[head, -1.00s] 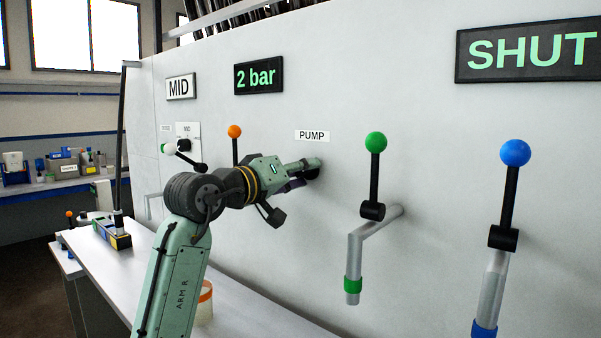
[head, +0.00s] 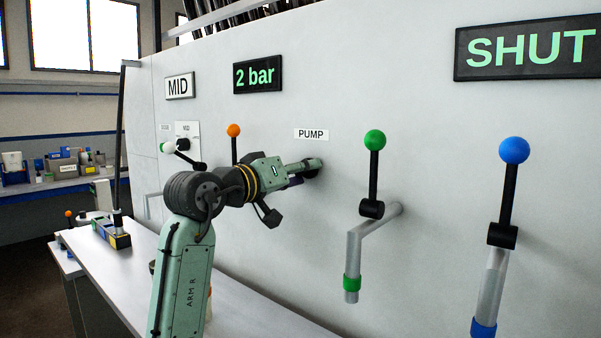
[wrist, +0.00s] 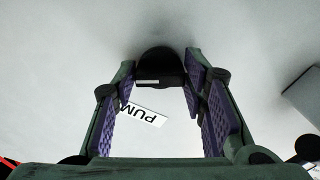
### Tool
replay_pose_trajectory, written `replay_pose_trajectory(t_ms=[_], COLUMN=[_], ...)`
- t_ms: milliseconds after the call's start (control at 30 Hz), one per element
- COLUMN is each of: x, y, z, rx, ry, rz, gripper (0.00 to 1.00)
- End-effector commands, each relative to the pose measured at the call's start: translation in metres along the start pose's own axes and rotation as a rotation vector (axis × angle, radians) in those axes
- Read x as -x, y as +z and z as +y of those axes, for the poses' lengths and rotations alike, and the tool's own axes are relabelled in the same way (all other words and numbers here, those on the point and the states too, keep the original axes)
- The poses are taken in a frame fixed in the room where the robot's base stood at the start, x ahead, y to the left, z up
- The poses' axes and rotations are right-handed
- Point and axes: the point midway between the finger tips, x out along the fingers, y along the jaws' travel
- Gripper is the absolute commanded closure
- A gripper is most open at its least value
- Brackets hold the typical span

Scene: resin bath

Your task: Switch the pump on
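A black pump knob (wrist: 160,62) sits on the white wall panel, just below the "PUMP" label (head: 311,134). A short pale mark shows on the knob's near side in the wrist view. My gripper (head: 312,167) reaches the knob from the left in the head view and hides most of it. In the wrist view my gripper's purple-padded fingers (wrist: 161,72) stand one on each side of the knob, and their tips appear to touch it. Part of the label (wrist: 143,113) shows between the fingers.
To the right are a green-balled lever (head: 374,160) and a blue-balled lever (head: 512,170) on pipes. Displays read "2 bar" (head: 257,76) and "SHUT" (head: 530,49). A bench (head: 110,262) runs below.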

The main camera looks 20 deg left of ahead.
Motion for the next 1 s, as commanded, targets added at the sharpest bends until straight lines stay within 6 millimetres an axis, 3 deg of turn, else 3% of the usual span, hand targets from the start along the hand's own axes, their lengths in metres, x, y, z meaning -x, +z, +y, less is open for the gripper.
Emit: replay_pose_trajectory(t_ms=[200, 567, 767, 1000], x=[0.001, 0.004, 0.034, 0.086], y=[-0.002, -0.001, -0.001, -0.001], z=[0.000, 0.000, 0.000, 0.000], rx=[0.001, 0.002, 0.003, 0.002], ry=[0.000, 0.000, 0.000, -0.001], rz=[0.003, 0.000, 0.002, 0.003], gripper=[0.44, 0.43, 0.43, 0.43])
